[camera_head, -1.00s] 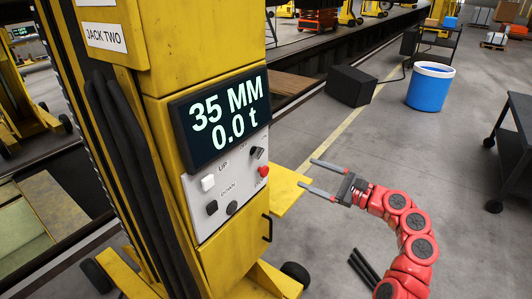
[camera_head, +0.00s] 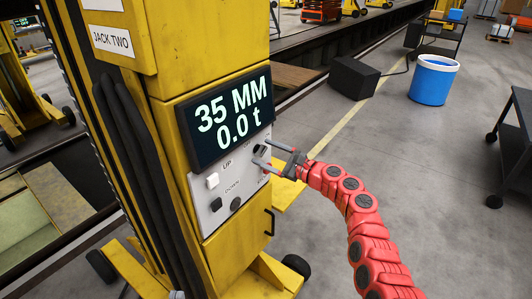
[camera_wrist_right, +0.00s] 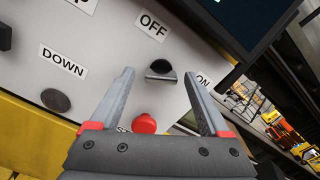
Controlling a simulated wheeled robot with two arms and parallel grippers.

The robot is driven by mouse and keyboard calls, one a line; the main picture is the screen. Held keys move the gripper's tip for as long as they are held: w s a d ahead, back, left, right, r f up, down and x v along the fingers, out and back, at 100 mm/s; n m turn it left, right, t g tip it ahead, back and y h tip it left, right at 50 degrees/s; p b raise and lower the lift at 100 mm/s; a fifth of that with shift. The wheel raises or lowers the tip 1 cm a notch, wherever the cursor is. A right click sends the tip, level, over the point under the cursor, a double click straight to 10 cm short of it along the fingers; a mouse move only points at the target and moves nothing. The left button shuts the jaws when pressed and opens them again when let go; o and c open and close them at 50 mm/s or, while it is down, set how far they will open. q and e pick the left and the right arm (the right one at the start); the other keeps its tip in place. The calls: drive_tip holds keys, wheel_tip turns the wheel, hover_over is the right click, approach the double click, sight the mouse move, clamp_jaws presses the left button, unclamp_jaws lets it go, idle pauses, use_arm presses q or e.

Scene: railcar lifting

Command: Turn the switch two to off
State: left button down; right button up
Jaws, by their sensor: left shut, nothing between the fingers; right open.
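The yellow jack labelled JACK TWO (camera_head: 112,40) carries a light control panel (camera_head: 214,213). Its black rotary switch (camera_wrist_right: 160,71) lies between the OFF label (camera_wrist_right: 153,27) and the ON label (camera_wrist_right: 204,81); I cannot tell for sure which way it points. My right gripper (camera_head: 270,153) is open at the panel. In the right wrist view its two fingers (camera_wrist_right: 158,75) appear on either side of the switch, without visibly gripping it. In the head view the fingers partly cover the switch. Only a small grey tip of my left gripper (camera_head: 177,294) shows at the bottom edge, shut.
A red button (camera_wrist_right: 144,123) sits just below the switch, close to the fingers. The display (camera_head: 230,118) reads 35 MM and 0.0 t. A handle (camera_head: 269,222) sticks out below.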

drive_tip(key=shift+w+a, duration=0.15)
clamp_jaws()
drive_tip(key=shift+f+n+b, duration=0.1)
drive_tip(key=shift+n+b, duration=5.9)
drive_tip(key=shift+b, duration=2.55)
